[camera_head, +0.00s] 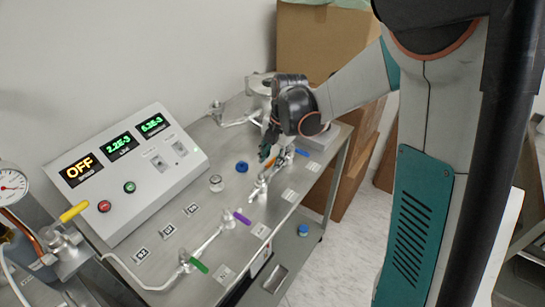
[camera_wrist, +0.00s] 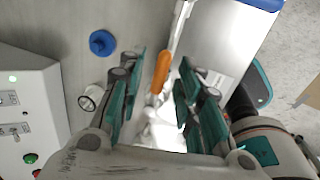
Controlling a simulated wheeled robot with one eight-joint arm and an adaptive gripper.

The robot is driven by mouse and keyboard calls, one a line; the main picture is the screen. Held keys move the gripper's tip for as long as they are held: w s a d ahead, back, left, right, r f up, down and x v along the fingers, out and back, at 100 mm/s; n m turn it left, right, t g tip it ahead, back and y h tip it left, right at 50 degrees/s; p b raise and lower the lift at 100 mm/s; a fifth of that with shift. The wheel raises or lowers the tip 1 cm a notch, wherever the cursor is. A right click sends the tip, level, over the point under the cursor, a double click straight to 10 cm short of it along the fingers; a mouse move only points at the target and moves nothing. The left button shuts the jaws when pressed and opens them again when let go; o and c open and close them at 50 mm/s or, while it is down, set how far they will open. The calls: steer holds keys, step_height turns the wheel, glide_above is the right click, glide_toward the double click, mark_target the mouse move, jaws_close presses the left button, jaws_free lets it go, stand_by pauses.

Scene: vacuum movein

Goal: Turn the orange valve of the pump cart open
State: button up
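The orange valve handle (camera_wrist: 161,72) lies between the two fingers of my gripper (camera_wrist: 164,66) in the wrist view, with gaps on both sides. The fingers are open and hold nothing. In the head view the orange handle (camera_head: 270,162) is a small orange piece just below my gripper (camera_head: 268,148), above a metal valve body (camera_head: 260,186) on the steel top of the pump cart (camera_head: 205,210). My gripper hides part of this area. The lower part of the valve is blurred and bright in the wrist view.
Nearby are a blue valve handle (camera_head: 301,152), a purple handle (camera_head: 242,218), a green handle (camera_head: 199,266) and a blue cap (camera_head: 242,167). A control box (camera_head: 135,170) reading OFF stands at left. Cardboard boxes (camera_head: 325,50) are behind the cart.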

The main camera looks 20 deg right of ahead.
step_height(320, 180, up, 12)
steer(key=s+d, duration=0.1)
steer(key=s, duration=0.1)
steer(key=shift+d, duration=0.2)
steer(key=shift+f, duration=0.1)
stand_by(0.5)
steer(key=s+a+m+t, duration=0.1)
steer(key=s+m+t, duration=0.1)
steer(key=s+m, duration=0.8)
steer(key=s+a+r+m+t+h, duration=0.1)
steer(key=s+m+t, duration=0.2)
steer(key=s+m, duration=0.7)
steer(key=m, duration=0.5)
steer(key=shift+s+a, duration=0.4)
